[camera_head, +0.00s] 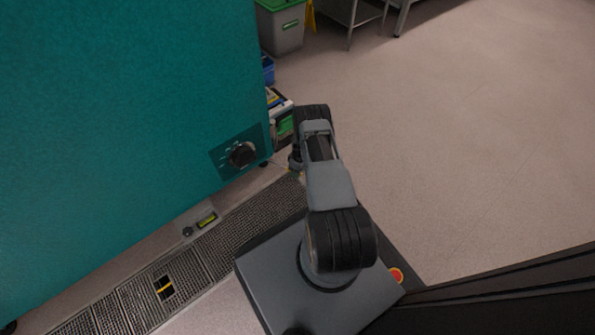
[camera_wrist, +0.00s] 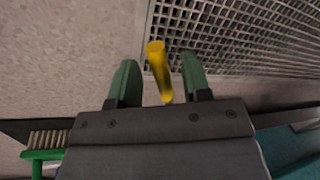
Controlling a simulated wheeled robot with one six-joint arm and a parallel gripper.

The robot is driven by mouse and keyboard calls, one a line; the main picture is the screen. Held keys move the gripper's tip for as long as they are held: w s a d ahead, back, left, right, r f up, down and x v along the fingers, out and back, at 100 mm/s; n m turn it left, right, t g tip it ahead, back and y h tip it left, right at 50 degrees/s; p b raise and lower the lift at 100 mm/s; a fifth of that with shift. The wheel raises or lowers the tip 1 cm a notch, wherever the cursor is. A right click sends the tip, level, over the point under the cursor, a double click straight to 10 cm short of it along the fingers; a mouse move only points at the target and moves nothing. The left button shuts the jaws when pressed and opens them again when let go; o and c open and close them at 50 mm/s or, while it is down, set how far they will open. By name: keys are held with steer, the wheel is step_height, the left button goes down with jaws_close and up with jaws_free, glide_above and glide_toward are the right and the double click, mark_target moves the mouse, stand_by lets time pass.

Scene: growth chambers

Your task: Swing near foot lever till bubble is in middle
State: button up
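The yellow foot lever (camera_wrist: 158,70) shows in the wrist view as a short rod between the two green fingers of my gripper (camera_wrist: 160,72). The fingers are open, with a gap to the rod on both sides. In the head view my arm reaches down to the floor by the chamber's near corner and hides most of the lever and gripper. A yellow-green bubble level (camera_head: 207,221) sits on a small plate at the chamber's base; the bubble's place in it is too small to tell. The teal chamber (camera_head: 120,110) fills the left.
A black knob (camera_head: 242,154) sits on the chamber. A green-handled brush (camera_wrist: 45,150) lies near my gripper. A grey bin (camera_head: 282,30) stands behind; the floor at right is clear.

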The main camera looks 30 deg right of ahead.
step_height(320, 180, up, 14)
steer(key=w+d+p, duration=0.1)
steer(key=d+p, duration=0.1)
steer(key=p, duration=0.3)
steer(key=shift+w+d+f+p, duration=0.15)
steer(key=shift+f+p, duration=0.1)
steer(key=shift+p, duration=0.15)
stand_by(0.3)
